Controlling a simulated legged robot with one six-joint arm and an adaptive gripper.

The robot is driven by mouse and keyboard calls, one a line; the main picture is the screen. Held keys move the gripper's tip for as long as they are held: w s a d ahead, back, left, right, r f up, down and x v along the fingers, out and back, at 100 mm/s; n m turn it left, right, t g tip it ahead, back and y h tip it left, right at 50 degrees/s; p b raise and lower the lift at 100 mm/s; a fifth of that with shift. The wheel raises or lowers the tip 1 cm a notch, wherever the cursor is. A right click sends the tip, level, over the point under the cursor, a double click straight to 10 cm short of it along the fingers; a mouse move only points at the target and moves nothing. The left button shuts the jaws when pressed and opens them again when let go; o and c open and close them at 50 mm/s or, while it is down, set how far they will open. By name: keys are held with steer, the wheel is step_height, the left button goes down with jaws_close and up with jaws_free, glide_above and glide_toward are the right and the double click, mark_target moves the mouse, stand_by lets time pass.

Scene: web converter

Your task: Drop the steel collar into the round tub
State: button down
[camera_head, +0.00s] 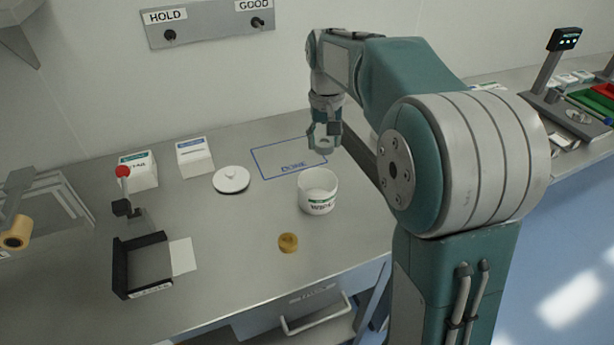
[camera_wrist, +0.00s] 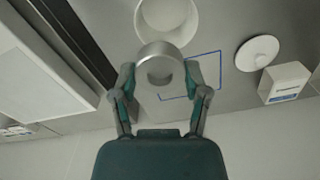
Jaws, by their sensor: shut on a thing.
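The steel collar (camera_wrist: 158,52) is a short silver ring held between the fingers of my gripper (camera_wrist: 160,84) in the wrist view. The round tub (camera_head: 318,197) is white with a green label and stands open on the bench in the head view. Its rim also shows in the wrist view (camera_wrist: 144,18), beyond the collar, which overlaps its lower edge in the picture. In the head view my gripper (camera_head: 324,146) is shut on the collar, above the bench and behind the tub. The collar is hard to make out there.
A white round lid (camera_head: 231,180) lies left of a blue outline marked DONE (camera_head: 291,158). A yellowish ring (camera_head: 288,243) lies in front of the tub. Two white boxes (camera_head: 194,157) stand at the back left. A black tray (camera_head: 142,265) is at the front left.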

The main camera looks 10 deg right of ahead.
steer(key=f, duration=0.3)
steer(key=shift+w+f, duration=0.25)
steer(key=shift+f, duration=0.45)
steer(key=shift+d+f, duration=0.45)
steer(key=shift+d, duration=0.35)
steer(key=shift+c, duration=0.3)
jaws_free()
steer(key=shift+a, duration=0.25)
steer(key=shift+o, duration=0.3)
steer(key=shift+a, duration=0.3)
step_height(320, 180, up, 11)
steer(key=shift+w+d+f, duration=0.1)
steer(key=shift+w+f, duration=0.05)
steer(key=shift+f, duration=0.05)
steer(key=shift+d+r, duration=0.1)
steer(key=shift+r, duration=0.55)
